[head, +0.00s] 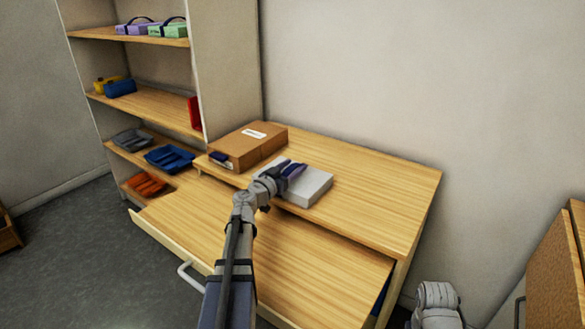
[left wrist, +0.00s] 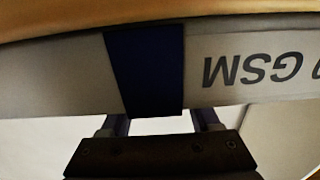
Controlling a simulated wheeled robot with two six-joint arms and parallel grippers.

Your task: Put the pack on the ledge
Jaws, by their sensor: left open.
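The pack (head: 314,187) is a flat pale grey-white block at the front edge of the desk top, right of a cardboard box. In the left wrist view the pack (left wrist: 60,78) fills the width close up, with a dark blue band and the letters "GSM" upside down. My left gripper (head: 280,180) is at the pack's near left side. Its open fingers straddle the band in the wrist view, and their tips are hidden by the pack. I cannot tell whether they touch it.
The brown cardboard box (head: 237,151) stands close behind and left of the pack. The desk top (head: 370,185) is bare to the right. A wide drawer (head: 300,265) stands pulled out below. A shelf unit (head: 225,70) with coloured items rises at the left.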

